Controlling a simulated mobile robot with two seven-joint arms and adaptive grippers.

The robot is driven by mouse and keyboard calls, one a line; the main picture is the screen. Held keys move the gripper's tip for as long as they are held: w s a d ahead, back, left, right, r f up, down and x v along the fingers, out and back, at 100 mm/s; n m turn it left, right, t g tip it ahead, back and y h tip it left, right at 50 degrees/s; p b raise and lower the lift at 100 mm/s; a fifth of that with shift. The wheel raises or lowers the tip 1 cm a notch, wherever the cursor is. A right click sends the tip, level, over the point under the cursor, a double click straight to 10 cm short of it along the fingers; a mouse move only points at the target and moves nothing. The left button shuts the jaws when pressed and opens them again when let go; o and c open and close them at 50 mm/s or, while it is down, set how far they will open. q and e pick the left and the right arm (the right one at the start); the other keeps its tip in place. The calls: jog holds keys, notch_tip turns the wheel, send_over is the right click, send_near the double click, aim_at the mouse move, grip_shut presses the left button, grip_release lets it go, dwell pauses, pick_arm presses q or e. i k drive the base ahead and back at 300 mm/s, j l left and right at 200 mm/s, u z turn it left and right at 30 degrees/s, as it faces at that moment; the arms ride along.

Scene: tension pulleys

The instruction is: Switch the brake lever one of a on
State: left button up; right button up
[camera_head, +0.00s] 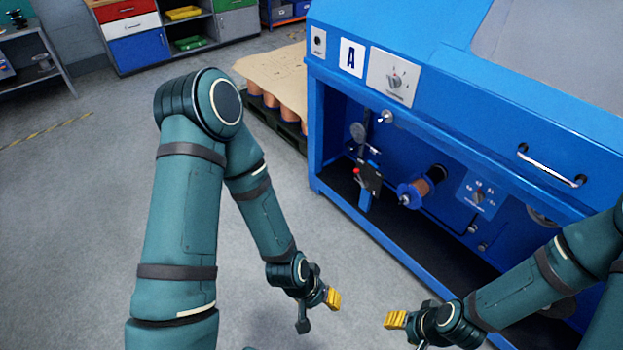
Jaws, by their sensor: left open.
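The blue machine (440,125) marked with a letter A sign (351,57) stands at the right. In its open front bay, a small dark part with a red tip (369,179) sits on a blue bracket; it may be the brake lever, but it is too small to tell its position. My left gripper (318,312), with yellow finger pads, is open and empty over the floor, in front of the machine and apart from it.
A rotary switch (393,82) is on the machine's upper panel. A copper-coloured spool (422,187) and a knob panel (478,196) are in the bay. A handle (550,168) juts from the front. A pallet (280,118) stands behind. The floor at left is clear.

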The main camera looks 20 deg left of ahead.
aim_at(364, 184)
jog(key=u, duration=0.25)
jog(key=i+j, duration=0.5)
jog(key=i+j+z, duration=0.1)
jog(key=i+j, duration=0.95)
jog(key=j, duration=0.2)
jog(key=i+j+z, duration=0.15)
jog(key=i+j, duration=0.35)
jog(key=j, duration=0.1)
